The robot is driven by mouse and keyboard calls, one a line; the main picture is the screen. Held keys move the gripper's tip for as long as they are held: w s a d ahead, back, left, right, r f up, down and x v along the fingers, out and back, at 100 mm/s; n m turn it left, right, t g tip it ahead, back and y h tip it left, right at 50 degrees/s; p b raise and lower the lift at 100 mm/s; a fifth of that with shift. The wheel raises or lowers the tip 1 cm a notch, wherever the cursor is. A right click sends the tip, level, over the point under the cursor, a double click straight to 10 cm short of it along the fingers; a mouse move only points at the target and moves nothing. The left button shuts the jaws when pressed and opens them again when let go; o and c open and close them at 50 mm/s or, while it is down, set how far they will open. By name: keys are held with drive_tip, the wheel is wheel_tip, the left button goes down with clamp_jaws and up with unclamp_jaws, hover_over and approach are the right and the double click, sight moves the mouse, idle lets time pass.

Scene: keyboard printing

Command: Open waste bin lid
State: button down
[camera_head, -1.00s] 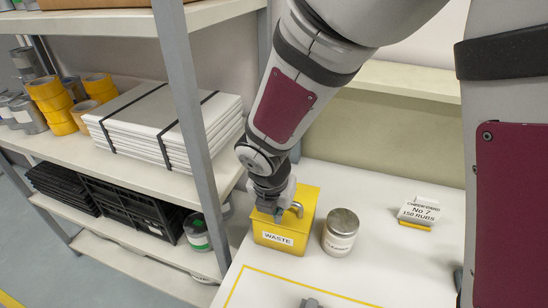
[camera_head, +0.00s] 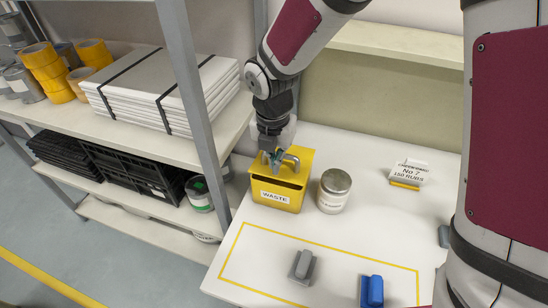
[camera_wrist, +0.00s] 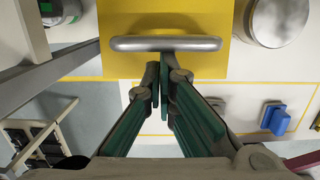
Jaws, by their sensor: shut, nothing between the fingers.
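The yellow waste bin (camera_head: 280,190) with a "WASTE" label stands at the left edge of the white table. Its yellow lid shows in the wrist view (camera_wrist: 180,66), with a grey bar handle (camera_wrist: 166,43) across it. In the head view the handle (camera_head: 291,159) stands up beside my fingers. The lid looks closed. My gripper (camera_head: 272,157) is over the bin, pointing down. In the wrist view my gripper (camera_wrist: 159,68) has its green-padded fingertips together and empty, just below the handle bar. I cannot tell whether they touch it.
A lidded metal tin (camera_head: 334,190) stands close to the bin's right. A grey block (camera_head: 302,266) and a blue one (camera_head: 372,290) lie near a yellow outline. A sign card (camera_head: 408,173) is at the back right. A grey shelf post (camera_head: 191,100) rises left of the bin.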

drive_tip(key=shift+w+d+r+g+p, duration=0.15)
drive_tip(key=shift+w+r+g+p, duration=0.2)
drive_tip(key=shift+r, duration=0.25)
drive_tip(key=shift+w+d+r, duration=0.1)
drive_tip(key=shift+w+r, duration=0.25)
drive_tip(key=shift+r, duration=0.2)
drive_tip(key=w+d+r, duration=0.2)
drive_tip(key=w+r, duration=0.1)
drive_tip(key=w, duration=0.2)
drive_tip(key=w+d+r+b, duration=0.1)
drive_tip(key=w+r, duration=0.1)
drive_tip(key=w, duration=0.3)
drive_tip(key=shift+d+r, duration=0.4)
drive_tip(key=shift+a, duration=0.1)
drive_tip(key=shift+r, duration=0.15)
